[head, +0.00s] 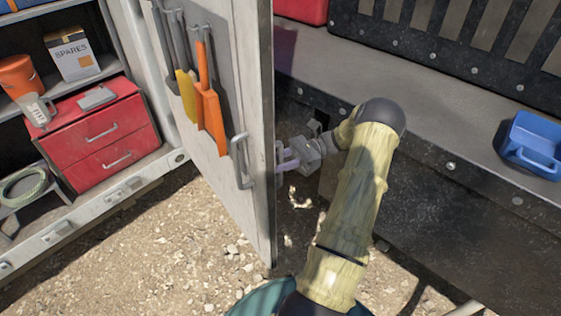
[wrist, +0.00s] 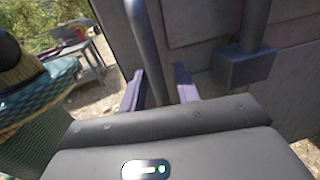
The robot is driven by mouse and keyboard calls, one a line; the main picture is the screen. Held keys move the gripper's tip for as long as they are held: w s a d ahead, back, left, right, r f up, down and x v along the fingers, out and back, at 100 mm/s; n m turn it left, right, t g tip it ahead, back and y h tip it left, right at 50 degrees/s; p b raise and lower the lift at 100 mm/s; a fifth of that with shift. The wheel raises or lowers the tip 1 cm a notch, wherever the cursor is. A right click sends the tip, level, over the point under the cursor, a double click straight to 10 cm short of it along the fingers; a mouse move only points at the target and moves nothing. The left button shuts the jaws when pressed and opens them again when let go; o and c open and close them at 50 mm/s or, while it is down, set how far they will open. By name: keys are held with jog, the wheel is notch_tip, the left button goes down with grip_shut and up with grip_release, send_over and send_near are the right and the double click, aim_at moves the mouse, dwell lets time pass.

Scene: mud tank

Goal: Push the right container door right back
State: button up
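The container door (head: 225,60) stands swung open in the head view, its inner face with hanging tools turned towards me. A grey handle (head: 241,162) sits near its free edge. My gripper (head: 281,157) is just right of that edge, on the door's outer side, with its fingertips partly hidden by the door. In the wrist view the grey outer panel (wrist: 200,40) fills the right side. A grey vertical bar (wrist: 145,45) runs down between the two purple fingers of my gripper (wrist: 161,78). The fingers are apart; I cannot tell whether either touches the bar.
A dark metal ledge with a blue tray (head: 533,143) stands right. Gravelly ground (head: 130,250) lies open below.

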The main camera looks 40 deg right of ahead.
jog(key=s+d+b, duration=0.1)
jog(key=d+b, duration=0.1)
jog(key=d, duration=0.5)
jog(key=shift+s+d, duration=0.2)
